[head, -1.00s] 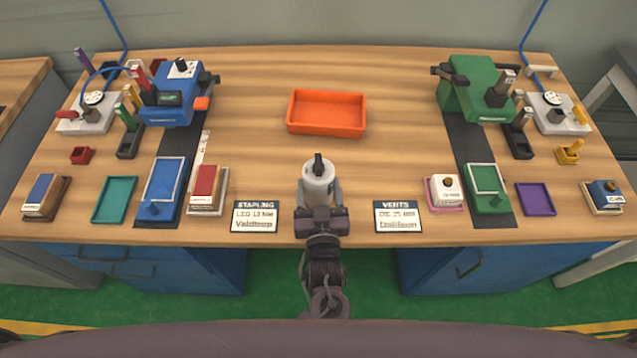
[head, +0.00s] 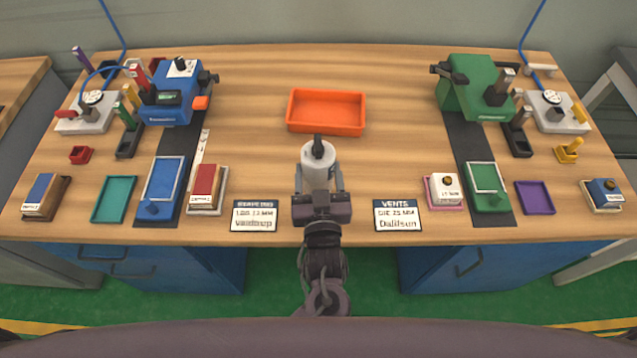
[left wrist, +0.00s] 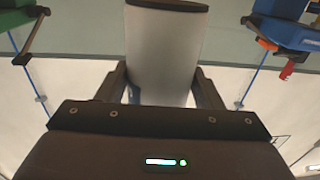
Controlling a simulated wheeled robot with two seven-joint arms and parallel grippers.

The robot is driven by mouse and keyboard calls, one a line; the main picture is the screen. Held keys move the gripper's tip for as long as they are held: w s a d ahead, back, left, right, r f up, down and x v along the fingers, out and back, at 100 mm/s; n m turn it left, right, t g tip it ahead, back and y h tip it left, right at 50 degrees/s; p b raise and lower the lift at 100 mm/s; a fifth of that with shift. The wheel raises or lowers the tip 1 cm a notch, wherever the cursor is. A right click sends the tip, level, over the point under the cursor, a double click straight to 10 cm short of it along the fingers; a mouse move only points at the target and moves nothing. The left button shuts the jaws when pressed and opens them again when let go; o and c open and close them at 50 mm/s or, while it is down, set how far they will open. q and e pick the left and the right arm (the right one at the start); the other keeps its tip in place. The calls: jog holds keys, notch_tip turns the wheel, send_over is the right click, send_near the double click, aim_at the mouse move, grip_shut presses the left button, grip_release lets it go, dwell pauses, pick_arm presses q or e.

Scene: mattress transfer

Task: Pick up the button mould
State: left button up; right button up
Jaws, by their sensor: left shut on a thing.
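The button mould appears to be the white cylinder (head: 316,181) with a black knob on top, at the front middle of the table in the head view. My left gripper (head: 319,190) is shut on it, one finger on each side. The cylinder is upright and seems to be held above the table. In the left wrist view the pale cylinder (left wrist: 163,50) fills the space between the fingers of my left gripper (left wrist: 163,88), and its far end has a dark rim. My right gripper is not in view.
An orange tray (head: 326,124) lies empty behind the cylinder. Label cards (head: 254,216) and (head: 398,216) lie on either side. A blue machine (head: 170,105) stands at the left and a green machine (head: 475,98) at the right. The wood around the tray is clear.

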aim_at(319, 158)
pick_arm(q)
notch_tip(319, 158, up, 15)
jog(key=shift+f+b, duration=0.15)
jog(key=shift+b, duration=0.15)
jog(key=shift+f+b, duration=0.45)
jog(key=shift+f, duration=0.3)
jog(key=shift+f, duration=0.35)
jog(key=shift+f+b, duration=0.75)
jog(key=shift+f, duration=0.35)
jog(key=shift+f+b, duration=0.6)
jog(key=shift+f, duration=0.4)
jog(key=shift+f+b, duration=0.4)
jog(key=shift+f, duration=0.3)
jog(key=shift+f+b, duration=0.35)
jog(key=shift+f, duration=0.35)
jog(key=shift+f+b, duration=0.4)
jog(key=shift+f, duration=0.3)
